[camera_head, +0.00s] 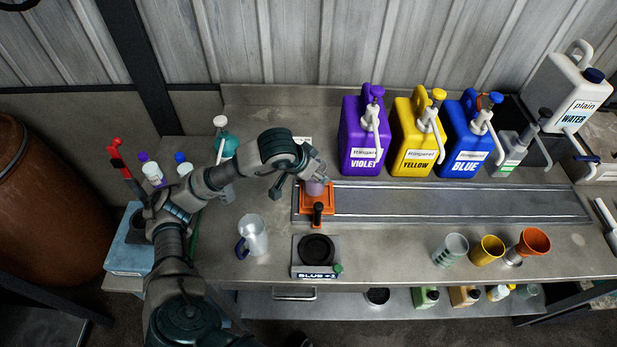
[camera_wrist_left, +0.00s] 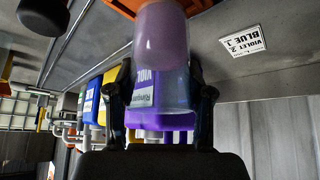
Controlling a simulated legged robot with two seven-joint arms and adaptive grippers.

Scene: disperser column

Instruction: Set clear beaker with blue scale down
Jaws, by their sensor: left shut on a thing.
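My left gripper (camera_head: 314,178) reaches in from the left to the orange stand at the left end of the long grey tray. It is shut on a clear beaker (camera_head: 316,188) holding violet liquid. In the left wrist view, upside down, the gripper (camera_wrist_left: 162,95) has a finger on each side of the beaker (camera_wrist_left: 165,40). The beaker is over the orange stand (camera_head: 302,205), which shows at the top of the wrist view (camera_wrist_left: 122,5). I cannot tell whether its base touches. Its scale marks are not readable. My right gripper is out of view.
Violet (camera_head: 362,135), yellow (camera_head: 415,137) and blue (camera_head: 468,140) pump canisters stand behind the tray (camera_head: 450,204). A clear jug (camera_head: 252,236) and a black-topped device (camera_head: 316,252) are in front. A clear cup (camera_head: 452,249), yellow cup (camera_head: 487,250) and orange cup (camera_head: 534,242) stand front right.

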